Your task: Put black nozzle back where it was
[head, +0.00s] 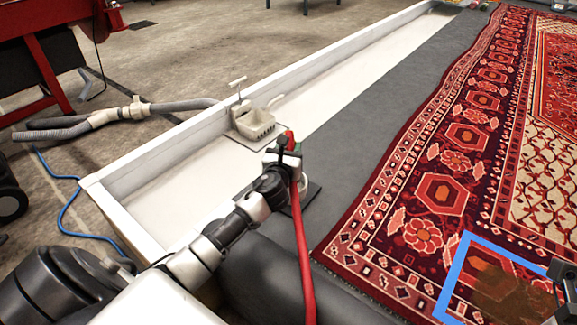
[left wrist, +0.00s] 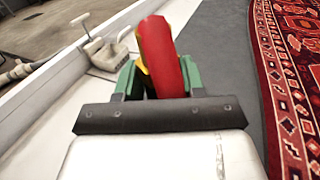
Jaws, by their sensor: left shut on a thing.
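My left gripper (head: 285,150) is above the border between the white trough and the grey strip, near the middle of the head view. It is shut on the end of a red hose (head: 303,245), which hangs down toward the bottom of the picture. In the left wrist view a thick red piece (left wrist: 160,55) with a little yellow rises between the green fingers. I cannot make out a separate black nozzle; the gripper hides this end. A dark plate with a pale ring (head: 287,192) shows partly behind my arm. My right gripper (head: 565,285) shows only in part at the right edge.
A white basket-like fitting (head: 252,122) stands in the white trough (head: 160,195), just beyond my left gripper. A patterned red rug (head: 440,190) lies on the right, with a blue tape square (head: 450,278) around a brown patch. Grey hoses (head: 100,118) lie left of the trough.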

